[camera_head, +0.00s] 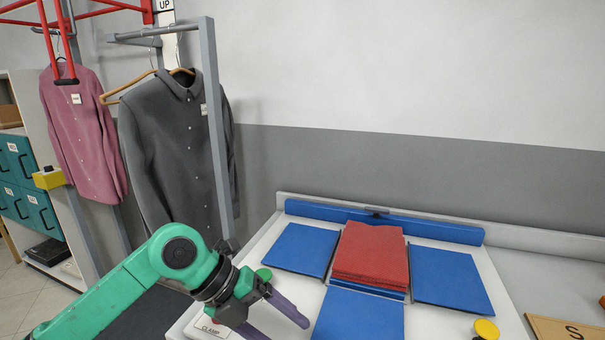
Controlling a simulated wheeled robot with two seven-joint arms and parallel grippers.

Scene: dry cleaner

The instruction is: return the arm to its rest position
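My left arm, green with a dark wrist, comes in from the lower left in the head view. My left gripper (279,324) is over the front left part of the white folding table (262,252). Its two purple-grey fingers are apart, and I see nothing between them. The tip of the nearer finger is cut off by the bottom edge. My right arm and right gripper are not in view.
A folded red cloth (371,254) lies on the table among blue panels (447,278). A green knob (264,274) is close beside my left gripper. A yellow knob (486,329) is at front right. Grey (176,150) and pink (82,135) shirts hang at left.

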